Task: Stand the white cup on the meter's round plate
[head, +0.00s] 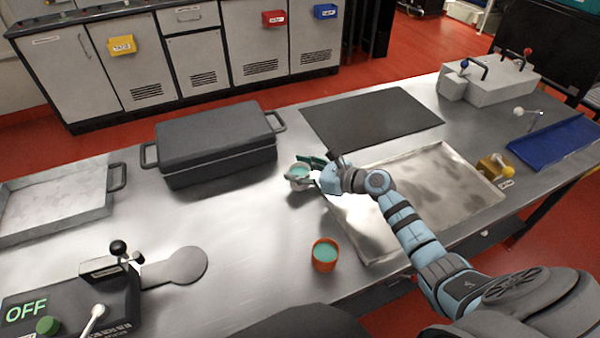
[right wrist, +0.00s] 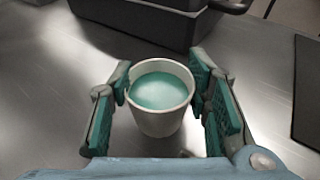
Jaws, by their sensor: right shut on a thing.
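The white cup (head: 297,173) holds teal liquid and stands upright near the middle of the steel table. My right gripper (head: 310,171) is shut on it; in the right wrist view the teal finger pads lie on either side of the white cup (right wrist: 160,112). Whether the cup's base touches the table is hard to tell. The meter (head: 75,295) sits at the front left and its display reads OFF. Its flat grey round plate (head: 186,266) sticks out to the right and is bare. My left gripper is not in view.
An orange cup (head: 325,254) with teal liquid stands at the front, right of the plate. A dark lidded box (head: 215,135) is behind the white cup. A metal tray (head: 440,190) lies under my right arm. The table between the white cup and the plate is clear.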

